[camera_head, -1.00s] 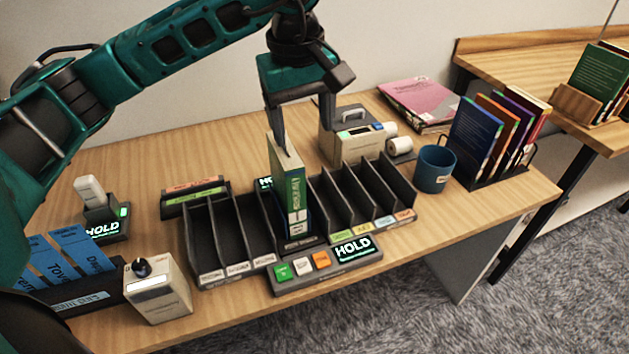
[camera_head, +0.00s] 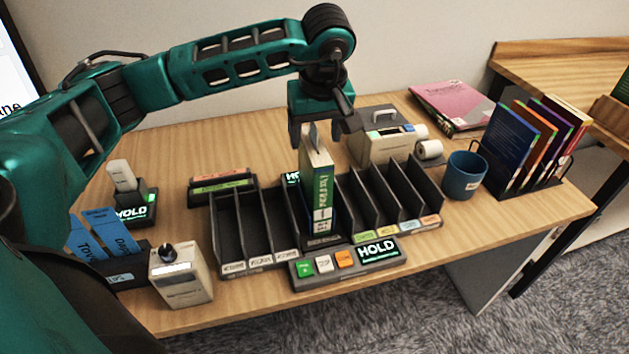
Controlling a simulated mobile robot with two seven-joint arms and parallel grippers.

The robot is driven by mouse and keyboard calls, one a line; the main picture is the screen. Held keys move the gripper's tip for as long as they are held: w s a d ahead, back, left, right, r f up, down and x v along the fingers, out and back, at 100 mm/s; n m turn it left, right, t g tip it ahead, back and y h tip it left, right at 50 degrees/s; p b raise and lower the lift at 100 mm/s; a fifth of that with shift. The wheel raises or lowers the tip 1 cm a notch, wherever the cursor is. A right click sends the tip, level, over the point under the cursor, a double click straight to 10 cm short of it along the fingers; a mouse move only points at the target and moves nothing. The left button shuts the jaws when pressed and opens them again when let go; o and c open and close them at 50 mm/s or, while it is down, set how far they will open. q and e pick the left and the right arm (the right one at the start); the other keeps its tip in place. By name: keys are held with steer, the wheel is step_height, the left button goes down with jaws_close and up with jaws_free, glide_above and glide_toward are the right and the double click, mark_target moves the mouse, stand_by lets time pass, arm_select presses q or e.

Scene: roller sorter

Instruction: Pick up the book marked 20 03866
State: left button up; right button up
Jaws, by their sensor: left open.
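A green book with cream page edges (camera_head: 323,190) stands upright in a middle slot of the black sorter rack (camera_head: 253,262). Its spine carries a white label, too small to read, so I cannot confirm the number 20 03866. My left gripper (camera_head: 318,138) is open and empty, pointing down at the top of the book. One dark finger shows to the left of the book's top; the other is partly hidden. I cannot tell whether the fingers touch the book. My right gripper is not in view.
A button panel reading HOLD (camera_head: 378,250) lies before the rack. A label printer (camera_head: 382,148) stands behind it, a blue mug (camera_head: 463,176) and a rack of books (camera_head: 515,145) to the right. A beige box with a knob (camera_head: 180,278) stands front left.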

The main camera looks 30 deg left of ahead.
arm_select(q)
steer(key=x, duration=0.2)
steer(key=shift+w+f, duration=0.1)
steer(key=shift+f, duration=0.15)
jaws_close()
stand_by(0.5)
steer(key=shift+r, duration=0.15)
